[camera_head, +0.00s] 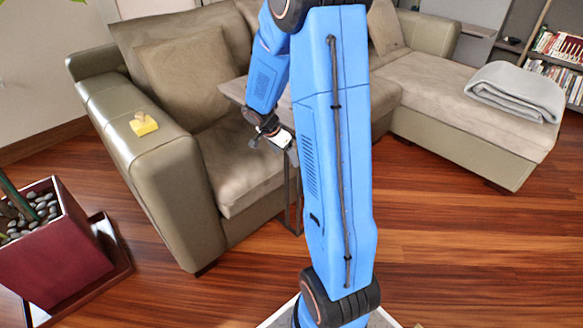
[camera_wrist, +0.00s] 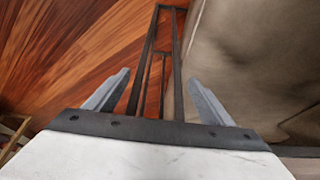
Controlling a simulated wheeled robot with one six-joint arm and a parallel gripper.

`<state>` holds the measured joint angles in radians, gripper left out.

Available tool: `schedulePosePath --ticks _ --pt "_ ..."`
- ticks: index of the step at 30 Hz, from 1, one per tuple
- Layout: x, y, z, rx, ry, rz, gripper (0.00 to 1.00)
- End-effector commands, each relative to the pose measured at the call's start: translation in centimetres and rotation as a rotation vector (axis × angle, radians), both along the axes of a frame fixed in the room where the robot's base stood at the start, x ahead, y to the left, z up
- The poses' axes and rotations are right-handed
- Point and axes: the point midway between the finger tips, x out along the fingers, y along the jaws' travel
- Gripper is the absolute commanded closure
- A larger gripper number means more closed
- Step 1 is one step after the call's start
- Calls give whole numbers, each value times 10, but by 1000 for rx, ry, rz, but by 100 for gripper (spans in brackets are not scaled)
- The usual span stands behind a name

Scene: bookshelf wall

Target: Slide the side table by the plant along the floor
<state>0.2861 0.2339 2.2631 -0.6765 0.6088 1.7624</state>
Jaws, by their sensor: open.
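The side table has a flat grey-brown top (camera_head: 233,90) that shows behind my arm, in front of the sofa seat. Its thin dark metal leg frame (camera_head: 290,195) reaches the floor beside the sofa, and my arm hides much of the table. In the wrist view the dark leg frame (camera_wrist: 148,75) runs away from me between my two fingers. My gripper (camera_head: 285,145) is open at the table, with its fingers (camera_wrist: 160,78) on either side of the frame. I cannot tell whether they touch it. The plant's red pot (camera_head: 65,250), filled with stones, stands at the lower left.
The beige sofa (camera_head: 175,185) is close behind and left of the table, with a yellow object (camera_head: 143,124) on its armrest. A folded grey blanket (camera_head: 515,90) lies on the chaise. Wooden floor (camera_head: 455,250) is clear at the right.

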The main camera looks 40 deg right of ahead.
Motion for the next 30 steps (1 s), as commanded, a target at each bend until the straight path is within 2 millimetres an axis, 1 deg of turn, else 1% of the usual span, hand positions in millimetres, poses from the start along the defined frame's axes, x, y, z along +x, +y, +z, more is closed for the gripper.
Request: schedulePosePath --ticks 1,9,15,21,30 --pt "-1 -3 -8 1 3 0 24" --pt "0 -20 -49 2 3 0 24" --pt "2 -30 -74 1 3 0 24" --pt "2 -36 -88 1 1 1 24" --pt "3 -37 -91 1 0 1 24"
